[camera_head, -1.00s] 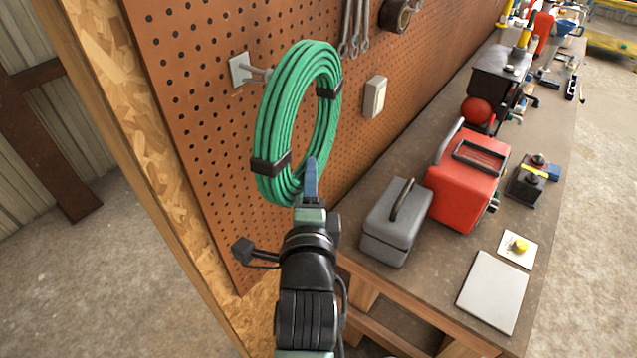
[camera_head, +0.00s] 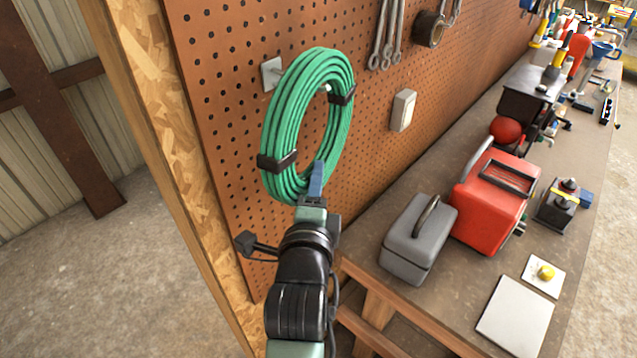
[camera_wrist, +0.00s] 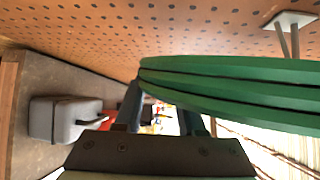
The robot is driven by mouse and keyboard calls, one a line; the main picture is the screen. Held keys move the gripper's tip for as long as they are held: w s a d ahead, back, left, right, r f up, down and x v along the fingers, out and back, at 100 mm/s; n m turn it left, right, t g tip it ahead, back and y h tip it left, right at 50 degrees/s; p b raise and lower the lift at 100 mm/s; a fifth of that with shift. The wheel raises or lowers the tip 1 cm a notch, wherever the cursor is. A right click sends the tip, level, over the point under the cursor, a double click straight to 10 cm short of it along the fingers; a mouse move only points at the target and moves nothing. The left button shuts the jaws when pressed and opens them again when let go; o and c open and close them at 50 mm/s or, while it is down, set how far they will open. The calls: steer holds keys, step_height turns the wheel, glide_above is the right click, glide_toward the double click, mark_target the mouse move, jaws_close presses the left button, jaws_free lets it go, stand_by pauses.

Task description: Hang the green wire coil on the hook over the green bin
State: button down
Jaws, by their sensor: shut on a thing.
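The green wire coil (camera_head: 283,125), with two black straps, stands upright in front of the pegboard. My gripper (camera_head: 314,180) is shut on its lower rim, also seen in the wrist view, where the coil (camera_wrist: 230,85) crosses the picture. The hook's pale plate (camera_head: 271,74) is on the pegboard behind the coil's upper left edge. A small pale tip, apparently the hook's end, shows inside the coil's opening near the top. I cannot tell whether the coil touches the hook. In the wrist view the hook plate (camera_wrist: 290,20) and prongs show beyond the coil. No green bin is visible.
The pegboard (camera_head: 225,120) ends at a wooden edge on the left. Wrenches (camera_head: 385,35), a tape roll (camera_head: 430,29) and a switch box (camera_head: 402,110) are on it. A grey toolbox (camera_head: 418,240) and red case (camera_head: 492,200) stand on the workbench (camera_head: 455,275).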

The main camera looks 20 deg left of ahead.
stand_by(0.4)
steer(key=shift+c, duration=2.1)
jaws_free()
steer(key=shift+f, duration=0.25)
steer(key=b+v, duration=0.4)
steer(key=v, duration=0.9)
steer(key=w+d+r+n+t+h, duration=0.1)
steer(key=w+d+r+n+t, duration=0.2)
steer(key=r, duration=0.6)
steer(key=w+d+r+n+t, duration=0.1)
steer(key=d+r+n+t, duration=0.3)
steer(key=r, duration=0.6)
steer(key=s+d+r+n+t+h, duration=0.2)
steer(key=s+d+r+n, duration=0.1)
steer(key=r, duration=0.5)
steer(key=s+d+r+n+t+h, duration=0.1)
steer(key=s+d+r+n+t, duration=0.1)
steer(key=r+n, duration=0.3)
step_height(320, 180, up, 4)
steer(key=shift+s+d+r+t+h, duration=0.1)
steer(key=shift+s+d+t+h, duration=0.25)
steer(key=shift+s+d, duration=0.3)
steer(key=shift+w, duration=0.15)
